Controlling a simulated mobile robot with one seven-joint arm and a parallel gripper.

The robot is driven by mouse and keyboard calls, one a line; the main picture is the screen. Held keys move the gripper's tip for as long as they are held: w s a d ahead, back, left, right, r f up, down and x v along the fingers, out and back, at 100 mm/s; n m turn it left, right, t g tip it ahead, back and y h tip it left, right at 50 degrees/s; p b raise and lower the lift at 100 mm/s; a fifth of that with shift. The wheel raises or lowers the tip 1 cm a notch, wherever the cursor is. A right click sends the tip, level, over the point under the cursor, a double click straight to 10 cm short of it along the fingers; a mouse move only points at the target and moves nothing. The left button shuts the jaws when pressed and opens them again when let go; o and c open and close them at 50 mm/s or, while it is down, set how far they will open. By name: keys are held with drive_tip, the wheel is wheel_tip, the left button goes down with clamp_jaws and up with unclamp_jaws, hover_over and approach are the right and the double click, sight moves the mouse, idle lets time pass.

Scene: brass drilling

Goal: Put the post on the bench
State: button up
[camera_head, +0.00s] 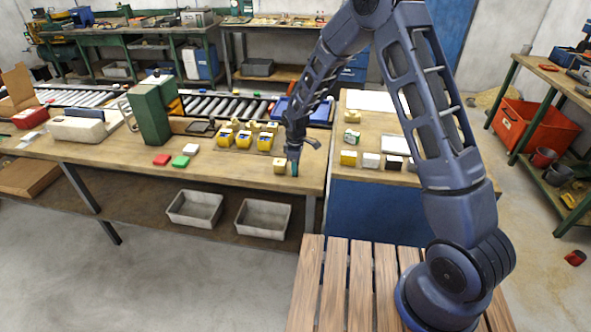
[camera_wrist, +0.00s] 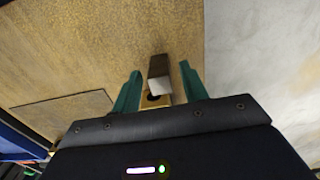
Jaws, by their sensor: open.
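My gripper (camera_head: 294,168) is low over the front right corner of the wooden bench (camera_head: 120,147). In the wrist view its two green fingers (camera_wrist: 160,70) are apart. A small block-like piece, which I take to be the post (camera_wrist: 159,66), lies between them with a brown upper face and a pale grey end. Bare bench shows around it. Just below it in that view is a brass-yellow piece with a dark hole (camera_wrist: 154,101); I cannot tell whether they are joined.
Yellow trays (camera_head: 243,139) stand left of my gripper, with red, green and white blocks (camera_head: 180,161) farther left. A green machine (camera_head: 150,112) stands on the bench. A second table (camera_head: 378,177) at the right holds several small blocks. The bench's front edge is close.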

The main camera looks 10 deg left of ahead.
wheel_tip(320, 180, up, 10)
drive_tip(key=shift+d+r, duration=0.1)
drive_tip(key=shift+r, duration=0.1)
drive_tip(key=s+d+r+m+t, duration=0.25)
drive_tip(key=d+r+m, duration=0.55)
drive_tip(key=d+r, duration=1.4)
drive_tip(key=s+d+r+m+t, duration=0.2)
drive_tip(key=s+d+m, duration=0.8)
drive_tip(key=s+d, duration=1.1)
wheel_tip(320, 180, up, 2)
drive_tip(key=shift+d+r, duration=0.2)
drive_tip(key=shift+d, duration=0.25)
